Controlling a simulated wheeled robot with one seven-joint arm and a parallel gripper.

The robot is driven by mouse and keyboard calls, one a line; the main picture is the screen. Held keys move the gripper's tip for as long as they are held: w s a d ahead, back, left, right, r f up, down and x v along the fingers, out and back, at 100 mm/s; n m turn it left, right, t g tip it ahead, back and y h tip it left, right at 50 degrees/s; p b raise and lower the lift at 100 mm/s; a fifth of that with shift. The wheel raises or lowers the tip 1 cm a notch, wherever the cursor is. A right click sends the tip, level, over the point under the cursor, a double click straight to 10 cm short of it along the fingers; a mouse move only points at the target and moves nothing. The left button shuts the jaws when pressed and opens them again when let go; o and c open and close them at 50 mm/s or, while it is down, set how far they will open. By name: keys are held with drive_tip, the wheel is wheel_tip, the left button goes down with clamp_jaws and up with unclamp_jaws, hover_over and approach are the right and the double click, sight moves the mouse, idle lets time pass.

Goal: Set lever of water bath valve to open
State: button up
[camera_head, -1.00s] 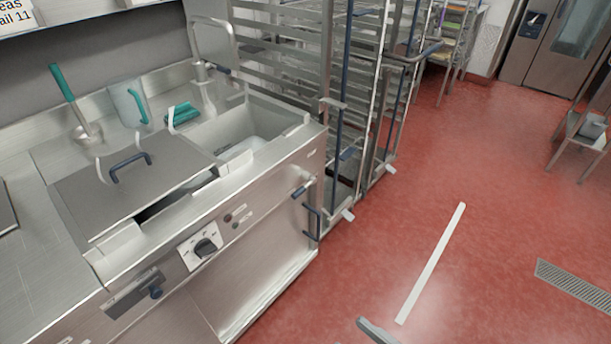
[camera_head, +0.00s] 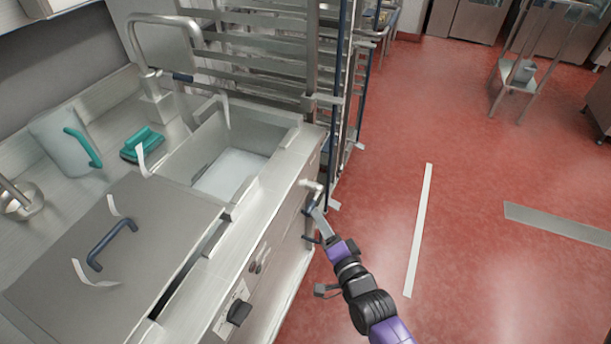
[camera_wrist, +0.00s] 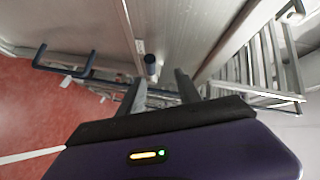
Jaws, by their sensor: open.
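The valve lever (camera_head: 311,186) is a short metal stem with a dark blue grip on the upper right front of the steel unit. In the wrist view, its blue grip end (camera_wrist: 151,65) shows just ahead of my gripper (camera_wrist: 157,88). The fingers are open, with the grip lying between their lines. I cannot tell whether it is inside the jaws or touching a finger. In the head view, my gripper (camera_head: 318,213) is close to the lever and partly covers its lower end.
A dark blue U-shaped handle (camera_wrist: 62,62) is left of the lever in the wrist view. A rack (camera_head: 265,60) stands behind the unit. The open basin (camera_head: 232,170) and a lid (camera_head: 140,250) are on top. The red floor on the right is mostly clear.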

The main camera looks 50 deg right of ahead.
sight(311, 205)
drive_tip(key=shift+w+d+f+m+b, duration=0.45)
drive_tip(key=shift+w+d, duration=0.05)
drive_tip(key=shift+w, duration=0.6)
drive_tip(key=shift+w+d+f+m+b, duration=0.45)
drive_tip(key=shift+w+d+b, duration=0.1)
drive_tip(key=shift+w, duration=0.5)
drive_tip(key=shift+w+d+f+m+b, duration=0.4)
drive_tip(key=shift+w+d+f, duration=0.1)
drive_tip(key=shift+w, duration=0.6)
drive_tip(key=shift+w+r, duration=0.1)
drive_tip(key=shift+w, duration=0.1)
clamp_jaws()
